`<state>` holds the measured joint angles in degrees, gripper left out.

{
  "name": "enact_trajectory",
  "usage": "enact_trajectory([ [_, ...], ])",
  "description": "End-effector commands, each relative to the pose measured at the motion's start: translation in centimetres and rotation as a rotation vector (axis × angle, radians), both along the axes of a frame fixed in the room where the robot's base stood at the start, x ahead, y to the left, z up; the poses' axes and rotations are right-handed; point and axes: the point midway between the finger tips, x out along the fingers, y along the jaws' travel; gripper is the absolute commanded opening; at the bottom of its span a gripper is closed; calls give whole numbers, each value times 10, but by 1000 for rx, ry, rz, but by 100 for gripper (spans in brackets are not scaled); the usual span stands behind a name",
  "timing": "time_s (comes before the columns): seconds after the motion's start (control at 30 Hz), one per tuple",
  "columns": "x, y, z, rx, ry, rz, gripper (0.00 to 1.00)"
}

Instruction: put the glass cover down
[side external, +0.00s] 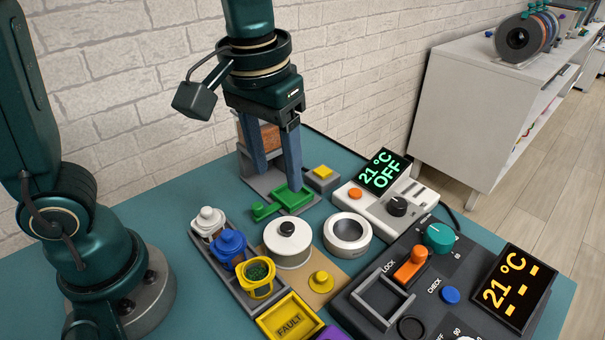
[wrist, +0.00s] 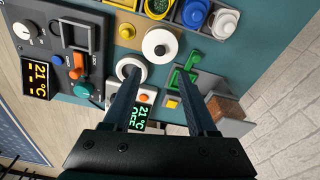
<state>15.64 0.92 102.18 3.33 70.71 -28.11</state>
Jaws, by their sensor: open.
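My gripper (side external: 276,184) is open above the far side of the table, with its fingers pointing down near a green piece (side external: 293,197). In the wrist view nothing shows held between the fingertips (wrist: 163,78). A round white vessel (side external: 287,255) with a black knob (side external: 287,229) on top stands in front of the gripper; it also shows in the wrist view (wrist: 160,47). I cannot tell whether that top is the glass cover. A white ring-shaped holder (side external: 347,234) with a dark centre stands to its right. No separate clear glass cover can be made out.
A grey rack (side external: 231,279) holds white, blue and yellow cups. A white control unit (side external: 385,207) reading 21 °C OFF and a dark control panel (side external: 430,275) stand at the right. A yellow FAULT tray (side external: 291,317) lies in front. A brick-coloured block (side external: 266,138) stands behind the fingers.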

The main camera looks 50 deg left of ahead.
Motion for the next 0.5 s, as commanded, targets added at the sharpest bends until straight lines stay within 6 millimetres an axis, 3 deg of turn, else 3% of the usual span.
enact_trajectory([
  [0.17, -8, 7, 8, -9, -32, -17, 58],
  [0.5, -52, 43, 5, -3, -265, -140, 58],
])
